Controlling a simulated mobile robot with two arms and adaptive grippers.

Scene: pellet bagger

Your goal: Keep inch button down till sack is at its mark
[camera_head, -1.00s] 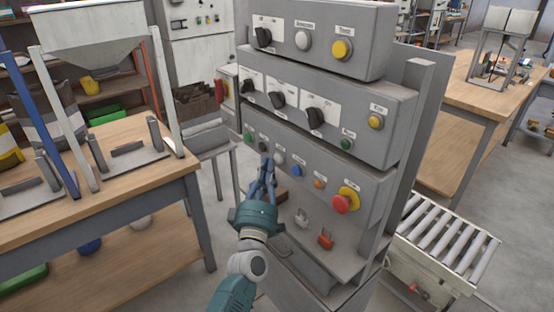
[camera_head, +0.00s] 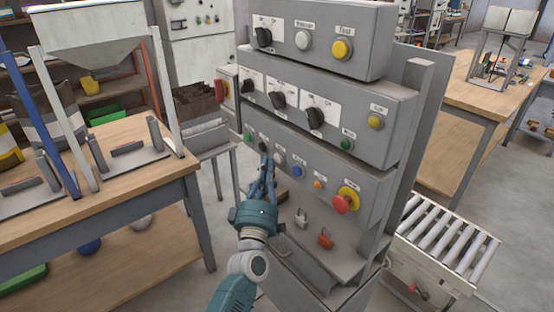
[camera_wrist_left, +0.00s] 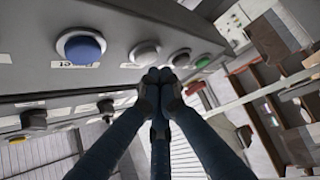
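My left gripper (camera_head: 266,160) is in front of the lower row of buttons on the grey control panel. Its fingers are drawn together and empty in the left wrist view (camera_wrist_left: 160,76). The tips are just below and close to a white button (camera_wrist_left: 145,52) and a black button (camera_wrist_left: 180,58); I cannot tell whether they touch either. A blue button (camera_head: 297,170) and a green button (camera_head: 248,136) are on either side. The small labels are unreadable, so I cannot tell which is the inch button. I cannot make out the sack's mark. My right gripper is not in view.
A red emergency stop (camera_head: 345,203) with a yellow collar sits to the right in the same row. Above are black selector knobs (camera_head: 278,100). A roller conveyor (camera_head: 440,240) is at right, a wooden bench (camera_head: 110,200) at left.

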